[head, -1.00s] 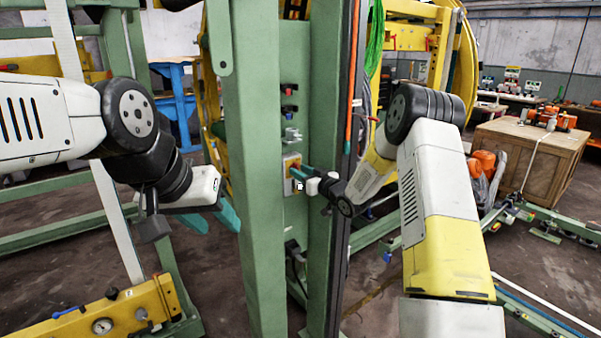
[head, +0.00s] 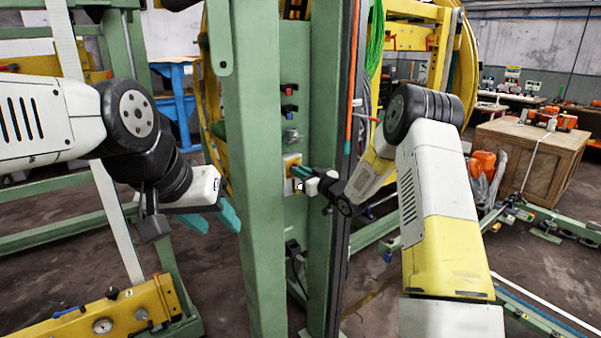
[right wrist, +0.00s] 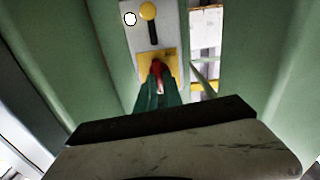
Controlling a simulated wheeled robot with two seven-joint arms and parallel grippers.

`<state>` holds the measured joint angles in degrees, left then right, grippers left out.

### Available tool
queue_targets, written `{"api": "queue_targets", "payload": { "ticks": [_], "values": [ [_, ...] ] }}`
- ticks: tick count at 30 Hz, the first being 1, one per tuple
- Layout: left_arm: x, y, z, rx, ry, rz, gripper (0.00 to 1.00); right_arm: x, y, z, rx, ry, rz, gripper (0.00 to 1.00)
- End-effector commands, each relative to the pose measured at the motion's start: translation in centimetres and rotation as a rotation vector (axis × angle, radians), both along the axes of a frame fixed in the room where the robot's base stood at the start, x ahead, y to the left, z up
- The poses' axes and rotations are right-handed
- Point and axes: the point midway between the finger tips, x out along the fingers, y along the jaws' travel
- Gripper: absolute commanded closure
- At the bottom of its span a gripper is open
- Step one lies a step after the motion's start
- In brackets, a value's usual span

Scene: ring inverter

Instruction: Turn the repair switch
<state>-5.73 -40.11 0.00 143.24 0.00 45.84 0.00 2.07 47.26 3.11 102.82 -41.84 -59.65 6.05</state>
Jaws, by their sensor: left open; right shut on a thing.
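The repair switch shows in the right wrist view as a red handle (right wrist: 157,67) on a yellow plate (right wrist: 144,62), part of a pale panel (right wrist: 140,35). In the head view the small panel (head: 287,183) sits on the green post, and the fingers cover most of the switch. My right gripper (right wrist: 157,80) is shut on the red handle with its green fingers on either side; it also shows in the head view (head: 296,171). My left gripper (head: 232,216) is open and empty, left of the green post and away from the switch.
Two green posts (head: 251,150) flank the panel closely. Red and blue buttons (head: 288,90) and a greyish fitting (head: 291,136) sit above it. A yellow knob (right wrist: 148,10) is near the switch. A yellow beam with a gauge (head: 102,326) lies lower left. A wooden crate (head: 540,160) stands right.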

Motion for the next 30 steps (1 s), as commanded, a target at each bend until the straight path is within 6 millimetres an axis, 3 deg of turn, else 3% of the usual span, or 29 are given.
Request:
{"api": "queue_targets", "payload": {
  "ticks": [30],
  "values": [
    [0.00, 0.00, 0.00, 0.000, 0.000, 0.000, 0.55, -0.26, 0.32, -0.29, -0.737, -0.533, 0.001, 1.00]
  ]
}}
